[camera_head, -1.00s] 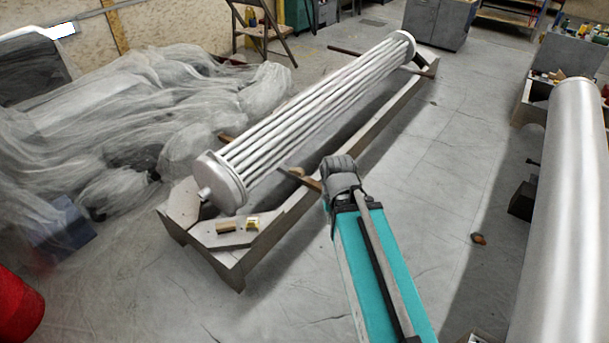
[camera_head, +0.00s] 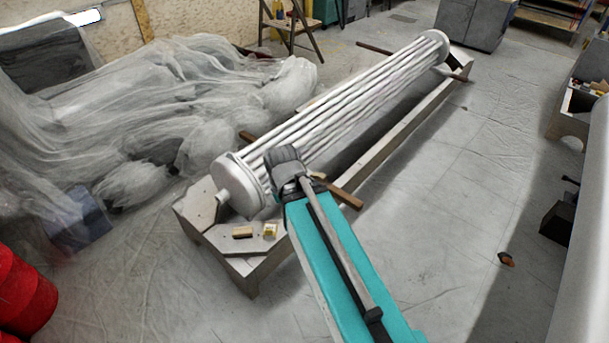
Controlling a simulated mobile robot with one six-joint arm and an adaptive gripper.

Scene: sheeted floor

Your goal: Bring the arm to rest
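My arm shows as a teal link with a grey joint at its top end, reaching up from the bottom of the picture. The grey joint overlaps the near part of a long tube bundle (camera_head: 345,105) in the picture. I cannot tell whether it touches the bundle. No gripper fingers show beyond the joint, so my gripper's state is hidden. The bundle lies on a long low metal stand (camera_head: 385,150) with a round end plate facing me.
Plastic sheeting (camera_head: 150,100) covers things on the left. Red drums (camera_head: 25,295) stand at the lower left. A large pale cylinder (camera_head: 585,240) is at the right edge. A small brown object (camera_head: 506,258) lies on the floor. Floor right of the stand is mostly clear.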

